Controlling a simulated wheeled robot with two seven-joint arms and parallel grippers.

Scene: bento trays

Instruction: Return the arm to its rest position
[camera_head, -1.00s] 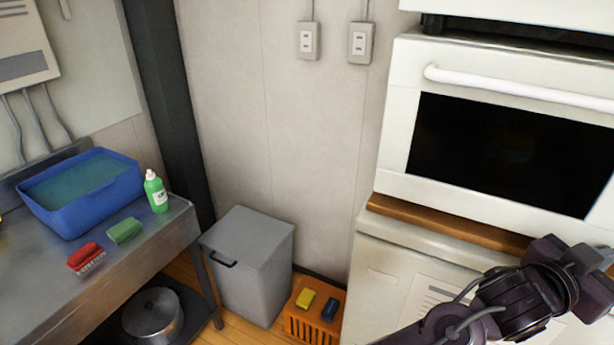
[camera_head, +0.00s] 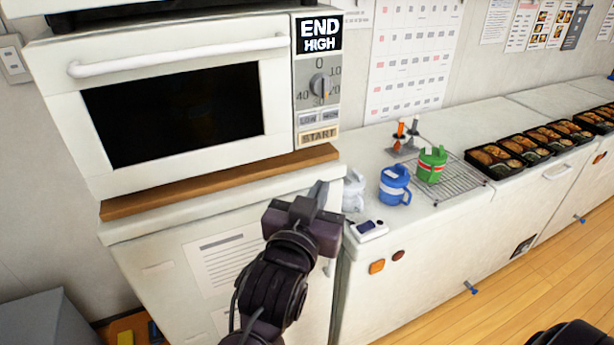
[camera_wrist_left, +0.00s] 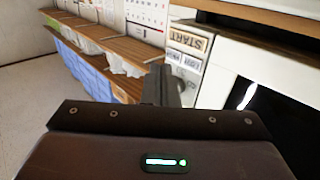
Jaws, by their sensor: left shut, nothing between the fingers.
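My left arm comes up from the bottom of the head view. Its gripper (camera_head: 318,194) is shut and empty, in front of the white counter's front, below and right of the microwave (camera_head: 170,100). In the left wrist view the shut fingers (camera_wrist_left: 160,85) stand upright, with the microwave's START button (camera_wrist_left: 188,40) beyond them. A dark part (camera_head: 572,336) at the bottom right edge looks like my right arm. My right gripper is not seen.
A brown board (camera_head: 220,182) lies under the microwave. The wooden floor (camera_head: 450,325) at right is clear.

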